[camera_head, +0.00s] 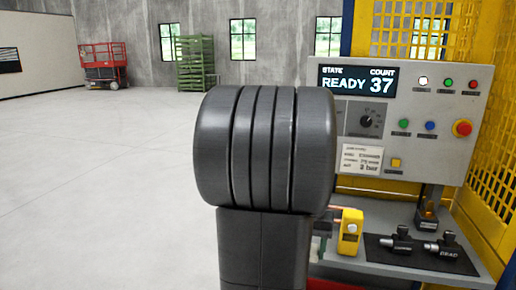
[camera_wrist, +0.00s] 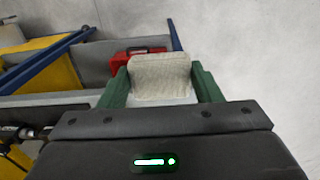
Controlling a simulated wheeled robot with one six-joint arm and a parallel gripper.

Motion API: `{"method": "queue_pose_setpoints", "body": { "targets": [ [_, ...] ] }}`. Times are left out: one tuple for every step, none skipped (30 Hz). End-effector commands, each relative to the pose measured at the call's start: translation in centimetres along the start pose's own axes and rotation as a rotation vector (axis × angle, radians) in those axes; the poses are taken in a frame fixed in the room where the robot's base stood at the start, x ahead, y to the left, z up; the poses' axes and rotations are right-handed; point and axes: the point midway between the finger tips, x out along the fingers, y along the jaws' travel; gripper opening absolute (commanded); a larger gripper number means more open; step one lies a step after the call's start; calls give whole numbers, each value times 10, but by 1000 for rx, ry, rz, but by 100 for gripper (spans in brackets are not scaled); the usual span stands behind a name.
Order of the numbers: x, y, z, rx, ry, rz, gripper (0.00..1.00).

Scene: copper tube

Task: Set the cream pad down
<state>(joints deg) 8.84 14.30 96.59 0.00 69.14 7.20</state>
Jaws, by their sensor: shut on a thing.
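The cream pad (camera_wrist: 160,76) is a woven-looking block in the middle of the wrist view. My gripper (camera_wrist: 160,68) has green fingers, one on each side of the pad, and is shut on it. A pale strip shows between the pad and the gripper body. The pad does not show in the head view, where my dark arm fills the middle and hides what is behind it. I cannot tell how high the pad is above anything below.
A red box (camera_wrist: 124,58) lies beyond the pad, near blue bars (camera_wrist: 50,60). Pale floor is clear at right. In the head view, a control panel (camera_head: 440,110) reads READY 37. Below it stand a yellow device (camera_head: 350,232) and a dark mat (camera_head: 405,263) with black fittings.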

Motion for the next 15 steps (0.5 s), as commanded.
{"method": "queue_pose_setpoints", "body": {
  "targets": [
    [0, 0, 0, 0, 1, 0, 36],
    [0, 0, 0, 0, 1, 0, 36],
    [1, -1, 0, -2, 0, 0, 36],
    [10, -5, -2, -11, -4, 0, 36],
    [15, -9, -4, -18, -4, 0, 36],
    [22, -13, -6, -25, -4, 0, 36],
    [28, -16, -6, -31, -5, 1, 36],
    [34, -20, -8, -39, -4, 1, 36],
    [43, -24, -10, -47, -6, 1, 36],
    [49, -28, -12, -54, -5, 1, 36],
    [56, -32, -14, -62, -6, 1, 36],
    [66, -38, -17, -73, -6, 1, 36],
    [74, -42, -18, -81, -7, 1, 36],
    [82, -46, -20, -90, -7, 1, 36],
    [94, -53, -24, -103, -7, 1, 36]
  ]
}}
